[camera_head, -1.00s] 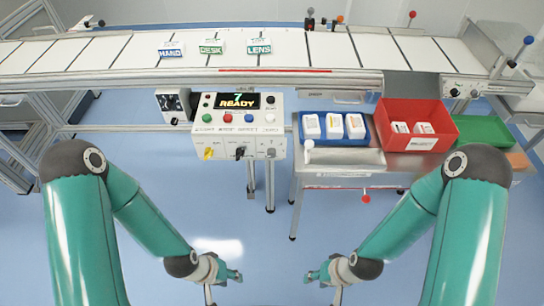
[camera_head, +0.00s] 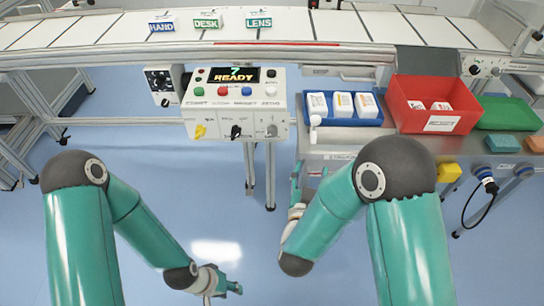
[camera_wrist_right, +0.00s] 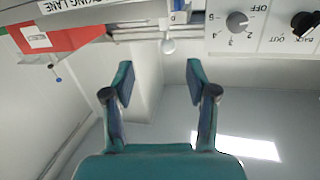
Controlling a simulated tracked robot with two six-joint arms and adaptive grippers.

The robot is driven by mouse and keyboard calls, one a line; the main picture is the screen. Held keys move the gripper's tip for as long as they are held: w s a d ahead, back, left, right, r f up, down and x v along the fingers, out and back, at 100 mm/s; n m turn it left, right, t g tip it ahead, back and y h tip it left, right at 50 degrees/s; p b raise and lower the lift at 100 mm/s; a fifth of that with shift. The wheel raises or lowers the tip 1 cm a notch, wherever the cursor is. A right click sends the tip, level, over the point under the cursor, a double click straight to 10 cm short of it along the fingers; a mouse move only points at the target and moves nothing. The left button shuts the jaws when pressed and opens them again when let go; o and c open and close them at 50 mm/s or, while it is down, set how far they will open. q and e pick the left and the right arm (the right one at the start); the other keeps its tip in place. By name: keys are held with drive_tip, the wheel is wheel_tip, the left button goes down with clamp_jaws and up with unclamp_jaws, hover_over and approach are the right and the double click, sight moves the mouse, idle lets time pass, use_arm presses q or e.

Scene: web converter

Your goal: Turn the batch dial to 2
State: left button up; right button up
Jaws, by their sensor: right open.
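The control box (camera_head: 235,100) hangs under the conveyor, its display reading 7 READY. On its lower front are a yellow knob (camera_head: 200,131), a black knob (camera_head: 235,131) and a grey dial (camera_head: 271,130) at the right end. In the right wrist view the grey dial (camera_wrist_right: 237,21) appears upside down at the top, with numbers and OFF around it. Its pointer setting is too small to read. My right gripper (camera_wrist_right: 160,80) is open, empty and apart from the dial; in the head view it is below and right of the box (camera_head: 296,185). My left gripper (camera_head: 228,284) is low at the bottom, away from the box.
A side table right of the box holds a blue tray (camera_head: 345,122) of white packs, a red bin (camera_head: 439,124) and a green tray (camera_head: 506,122). A white round-ended handle (camera_head: 315,120) projects near the dial. Floor below the box is clear.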

drive_tip(key=s+a+f+n+t+y+b, duration=0.1)
drive_tip(key=s+a+f+n+y+b, duration=0.15)
drive_tip(key=a, duration=0.65)
use_arm(q)
wheel_tip(320, 180, down, 5)
drive_tip(key=shift+r, duration=0.1)
use_arm(e)
drive_tip(key=y, duration=0.1)
approach(272, 135)
drive_tip(key=w, duration=0.9)
drive_tip(key=shift+w+f, duration=0.15)
clamp_jaws()
